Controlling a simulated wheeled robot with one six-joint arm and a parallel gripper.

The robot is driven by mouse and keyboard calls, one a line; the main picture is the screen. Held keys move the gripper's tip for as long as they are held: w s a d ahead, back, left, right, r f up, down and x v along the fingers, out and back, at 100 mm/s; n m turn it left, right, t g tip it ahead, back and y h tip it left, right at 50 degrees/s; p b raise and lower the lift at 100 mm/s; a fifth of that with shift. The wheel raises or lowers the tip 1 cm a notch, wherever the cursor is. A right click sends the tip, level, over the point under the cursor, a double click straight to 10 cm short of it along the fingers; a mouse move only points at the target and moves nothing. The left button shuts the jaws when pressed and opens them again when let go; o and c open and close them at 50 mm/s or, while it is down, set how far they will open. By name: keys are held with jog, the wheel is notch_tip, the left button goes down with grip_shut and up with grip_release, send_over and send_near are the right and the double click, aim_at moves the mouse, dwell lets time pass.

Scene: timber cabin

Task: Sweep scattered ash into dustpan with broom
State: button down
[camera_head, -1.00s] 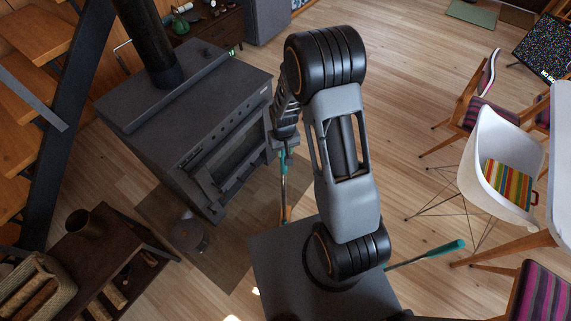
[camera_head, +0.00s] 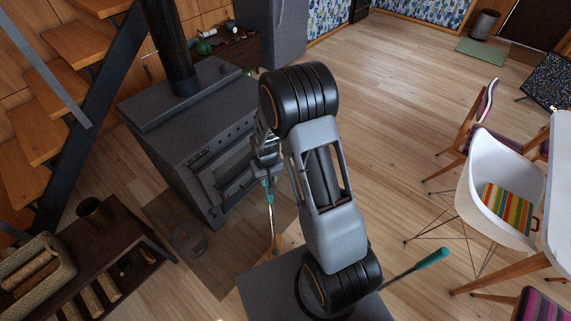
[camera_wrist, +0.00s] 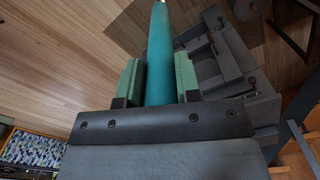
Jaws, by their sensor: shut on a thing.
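My gripper (camera_head: 266,158) is shut on the teal handle of the broom (camera_head: 270,205). The broom hangs down nearly upright in front of the stove, and its orange-brown lower end is near the floor, close to my body. In the wrist view the teal broom handle (camera_wrist: 161,45) runs between the two green finger pads of my gripper (camera_wrist: 158,78). A second teal-handled tool (camera_head: 430,259) slants out from behind my arm at the right. Its far end is hidden, so I cannot tell if it is the dustpan. I cannot make out any ash.
A dark stove (camera_head: 200,140) stands left of my gripper on a hearth plate (camera_head: 220,270). A small dark round container (camera_head: 188,238) is on that plate. A low wooden shelf (camera_head: 125,240) is at the left, a white chair (camera_head: 490,180) at the right. The middle floor is clear.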

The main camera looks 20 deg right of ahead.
jog(key=w+d+m+b, duration=0.1)
jog(key=d+m+b, duration=0.6)
jog(key=b, duration=0.3)
jog(key=shift+w+d+b, duration=0.2)
jog(key=shift+d+b, duration=0.15)
jog(key=shift+d, duration=0.3)
